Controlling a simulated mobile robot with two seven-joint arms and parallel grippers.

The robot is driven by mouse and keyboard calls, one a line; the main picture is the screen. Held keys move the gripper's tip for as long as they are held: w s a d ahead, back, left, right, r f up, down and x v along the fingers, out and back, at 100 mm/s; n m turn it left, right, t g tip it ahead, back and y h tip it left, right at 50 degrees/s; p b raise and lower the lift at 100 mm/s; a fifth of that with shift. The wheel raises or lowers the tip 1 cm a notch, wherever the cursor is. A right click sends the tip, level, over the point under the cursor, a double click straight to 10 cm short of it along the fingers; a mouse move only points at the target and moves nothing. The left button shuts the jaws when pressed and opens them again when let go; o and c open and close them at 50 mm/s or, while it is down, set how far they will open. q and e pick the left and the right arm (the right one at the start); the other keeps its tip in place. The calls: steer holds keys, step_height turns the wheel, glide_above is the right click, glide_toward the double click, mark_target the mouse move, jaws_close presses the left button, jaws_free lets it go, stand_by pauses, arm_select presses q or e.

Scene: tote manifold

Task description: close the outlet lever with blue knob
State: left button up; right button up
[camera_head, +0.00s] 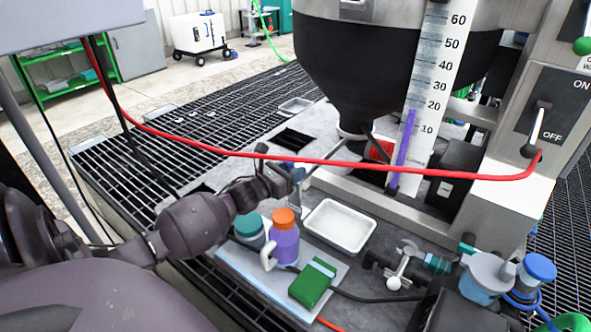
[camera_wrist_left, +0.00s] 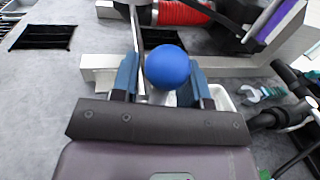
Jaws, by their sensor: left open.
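The outlet lever is a thin grey rod (camera_head: 338,148) below the dark cone of the tank (camera_head: 385,75). Its blue knob (camera_wrist_left: 167,67) shows clearly in the left wrist view; in the head view it is mostly hidden by my gripper. My left gripper (camera_head: 290,172) is open at the lever's outer end. In the left wrist view its two blue-grey fingers (camera_wrist_left: 165,85) stand on either side of the knob. I cannot tell whether they touch it. My right gripper is not in view.
A red cable (camera_head: 330,160) hangs across the view above the bench. A white tray (camera_head: 340,226), a purple bottle with orange cap (camera_head: 284,245) and a green box (camera_head: 312,284) are near my arm. A purple-marked ruler (camera_head: 432,85) and a switch box (camera_head: 545,115) stand to the right.

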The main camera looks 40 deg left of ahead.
arm_select(q)
steer(key=shift+w, duration=0.3)
steer(key=c, duration=0.8)
steer(key=shift+r, duration=0.1)
jaws_close()
